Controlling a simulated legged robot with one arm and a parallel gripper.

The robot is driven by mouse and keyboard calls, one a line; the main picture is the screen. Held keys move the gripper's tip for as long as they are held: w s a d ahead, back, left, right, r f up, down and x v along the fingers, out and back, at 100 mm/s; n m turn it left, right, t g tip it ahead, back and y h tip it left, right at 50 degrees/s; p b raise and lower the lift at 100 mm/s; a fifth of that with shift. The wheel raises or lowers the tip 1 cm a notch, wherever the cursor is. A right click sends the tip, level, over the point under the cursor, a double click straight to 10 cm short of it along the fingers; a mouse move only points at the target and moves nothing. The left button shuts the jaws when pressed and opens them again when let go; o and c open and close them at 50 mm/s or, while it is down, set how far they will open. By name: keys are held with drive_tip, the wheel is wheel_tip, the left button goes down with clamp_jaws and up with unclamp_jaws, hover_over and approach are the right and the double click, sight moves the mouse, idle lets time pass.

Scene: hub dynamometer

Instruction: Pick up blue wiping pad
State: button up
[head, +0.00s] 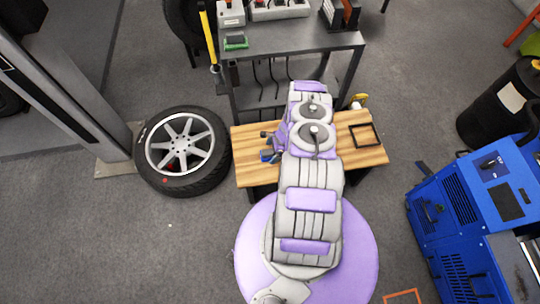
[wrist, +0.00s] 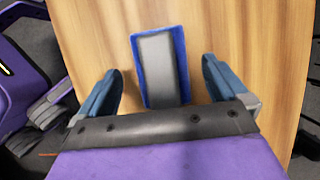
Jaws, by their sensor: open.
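The blue wiping pad (wrist: 140,72) lies on the wooden table top in the wrist view, with a blue rim and a grey middle. My gripper (wrist: 162,66) is open, with one blue finger to the left of the pad and one to the right. Both fingers look apart from the pad, with bare wood showing between. I cannot tell the height of the fingertips above the table. In the head view my gripper (head: 268,145) is over the left part of the table, beside my arm. A small blue patch there may be the pad or a finger.
The wooden table (head: 355,158) carries a black square frame (head: 365,136) at its right. A wheel (head: 183,150) lies on the floor to the left. A grey workbench (head: 290,38) stands behind. A blue machine (head: 470,225) and a black barrel (head: 497,105) stand at the right.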

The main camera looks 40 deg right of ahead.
drive_tip(key=shift+w+a+f, duration=0.1)
drive_tip(key=shift+w+f, duration=0.05)
drive_tip(key=shift+f, duration=0.55)
drive_tip(key=shift+d, duration=0.2)
drive_tip(key=shift+c, duration=0.8)
drive_tip(key=shift+a, duration=0.2)
drive_tip(key=c, duration=0.6)
drive_tip(key=shift+d, duration=0.1)
drive_tip(key=c, duration=0.4)
drive_tip(key=shift+r, duration=0.1)
